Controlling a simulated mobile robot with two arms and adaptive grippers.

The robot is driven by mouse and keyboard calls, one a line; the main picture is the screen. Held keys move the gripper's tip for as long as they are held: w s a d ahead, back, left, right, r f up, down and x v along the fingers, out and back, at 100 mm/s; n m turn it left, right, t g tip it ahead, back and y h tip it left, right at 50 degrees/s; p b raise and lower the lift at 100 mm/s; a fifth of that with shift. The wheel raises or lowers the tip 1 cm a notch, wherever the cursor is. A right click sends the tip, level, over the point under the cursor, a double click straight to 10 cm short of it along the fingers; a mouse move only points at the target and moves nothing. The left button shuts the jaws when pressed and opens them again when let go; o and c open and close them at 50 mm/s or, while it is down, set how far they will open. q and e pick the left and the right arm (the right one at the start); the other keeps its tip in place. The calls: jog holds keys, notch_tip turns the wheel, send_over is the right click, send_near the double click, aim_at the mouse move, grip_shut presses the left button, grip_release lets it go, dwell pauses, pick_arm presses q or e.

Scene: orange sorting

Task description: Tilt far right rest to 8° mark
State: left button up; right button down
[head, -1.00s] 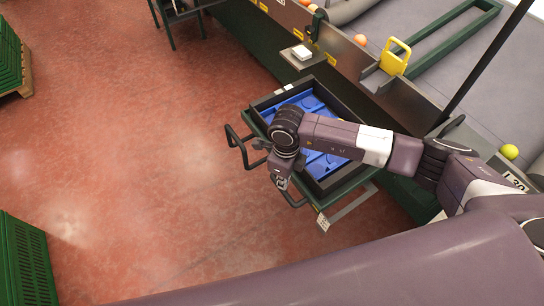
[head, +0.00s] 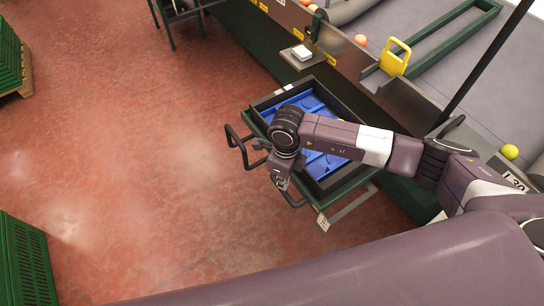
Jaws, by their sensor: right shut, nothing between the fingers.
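The rest (head: 322,185) is a dark green framed stand beside the conveyor, with a black bar handle (head: 237,147) along its floor-side edge. A dark tray with a blue insert (head: 318,107) sits on it. My right gripper (head: 281,181) is shut and empty at the handle side of the rest, near the middle of the bar. My right wrist hides part of the handle and tray, and I cannot tell whether the fingers touch the bar. A small white tag (head: 323,222) hangs at the rest's near corner; its marks are too small to read. My left gripper is not in view.
The conveyor (head: 440,60) runs along the upper right, with a yellow handled gate (head: 395,57), an orange (head: 360,40) and a yellow-green fruit (head: 509,151). Green crates stand at left (head: 25,262). The red floor between is clear.

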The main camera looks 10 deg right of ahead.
jog(key=shift+f+b, duration=1.8)
jog(key=shift+f, duration=0.4)
dwell(1.4)
jog(key=shift+r, duration=0.1)
jog(key=shift+r+p, duration=3.15)
jog(key=shift+r, duration=1.35)
